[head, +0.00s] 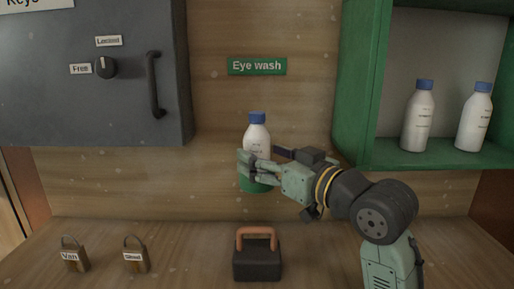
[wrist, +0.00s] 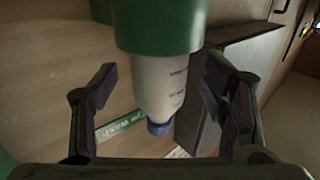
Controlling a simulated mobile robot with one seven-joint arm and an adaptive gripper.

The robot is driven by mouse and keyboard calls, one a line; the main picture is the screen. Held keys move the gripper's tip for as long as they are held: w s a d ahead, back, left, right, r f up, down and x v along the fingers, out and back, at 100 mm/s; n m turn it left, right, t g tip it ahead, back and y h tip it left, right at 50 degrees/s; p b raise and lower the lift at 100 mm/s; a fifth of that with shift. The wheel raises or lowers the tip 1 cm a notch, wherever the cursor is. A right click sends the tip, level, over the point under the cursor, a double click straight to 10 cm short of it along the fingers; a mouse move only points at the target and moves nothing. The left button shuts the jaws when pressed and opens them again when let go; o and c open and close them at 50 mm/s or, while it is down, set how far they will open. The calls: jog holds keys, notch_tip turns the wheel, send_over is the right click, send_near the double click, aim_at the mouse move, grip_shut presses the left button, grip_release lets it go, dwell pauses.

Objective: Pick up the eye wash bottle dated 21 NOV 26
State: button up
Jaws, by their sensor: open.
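A white eye wash bottle (head: 257,138) with a blue cap stands upright in a green holder (head: 250,186) under the "Eye wash" sign. My gripper (head: 247,162) is at this bottle, its fingers covering part of it in the head view. In the wrist view the bottle (wrist: 157,88) appears upside down between the spread fingers of my gripper (wrist: 160,95), with space on both sides. Two similar bottles, one left (head: 417,117) and one right (head: 474,118), stand in the green cabinet. No date is readable on any of the bottles.
A grey key box (head: 95,110) with a knob and handle hangs at left. On the bench stand two tagged padlocks (head: 75,256) (head: 136,257) and a black block with an orange shackle (head: 257,262).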

jog(key=shift+x, duration=1.35)
jog(key=shift+c, duration=0.5)
jog(key=c, duration=1.4)
jog(key=shift+r, duration=0.1)
